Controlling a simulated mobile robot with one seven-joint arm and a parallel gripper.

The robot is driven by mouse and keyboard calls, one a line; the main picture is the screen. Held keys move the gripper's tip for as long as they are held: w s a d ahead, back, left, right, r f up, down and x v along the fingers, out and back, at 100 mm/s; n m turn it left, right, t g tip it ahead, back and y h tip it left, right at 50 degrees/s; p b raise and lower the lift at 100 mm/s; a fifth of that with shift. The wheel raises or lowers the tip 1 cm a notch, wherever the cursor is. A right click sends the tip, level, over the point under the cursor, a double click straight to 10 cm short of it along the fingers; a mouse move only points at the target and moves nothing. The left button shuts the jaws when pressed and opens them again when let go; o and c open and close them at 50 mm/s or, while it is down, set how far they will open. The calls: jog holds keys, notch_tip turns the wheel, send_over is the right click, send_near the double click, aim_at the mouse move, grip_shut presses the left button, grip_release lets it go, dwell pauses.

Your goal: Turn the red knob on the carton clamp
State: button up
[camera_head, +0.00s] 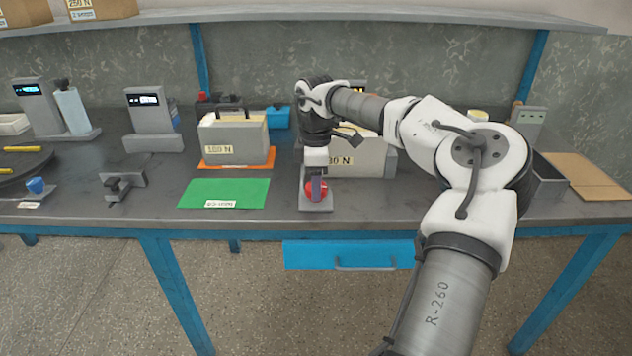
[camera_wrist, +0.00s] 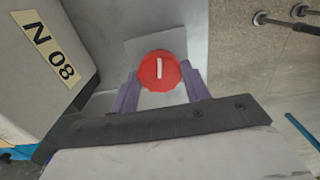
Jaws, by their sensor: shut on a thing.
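The red knob (camera_head: 317,189) is on the grey carton clamp (camera_head: 315,205) near the table's front edge. In the wrist view the knob (camera_wrist: 159,70) is a red, many-sided disc with a white line that runs nearly straight up and down. My gripper (camera_wrist: 160,78) has its two purple fingers on either side of the knob, shut on it. In the head view my gripper (camera_head: 316,188) comes down onto the knob from above and hides part of it. A grey carton (camera_head: 372,158) with an "80 N" label stands beside and behind the gripper.
A green mat (camera_head: 225,193) lies bare to the left. Another labelled box (camera_head: 232,140) stands on an orange mat behind it. A small dark clamp (camera_head: 122,186) is further left. A blue drawer (camera_head: 350,254) hangs below the table's front edge.

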jog(key=o, duration=1)
notch_tip(320, 180, up, 14)
jog(key=shift+f, duration=0.1)
dwell(0.5)
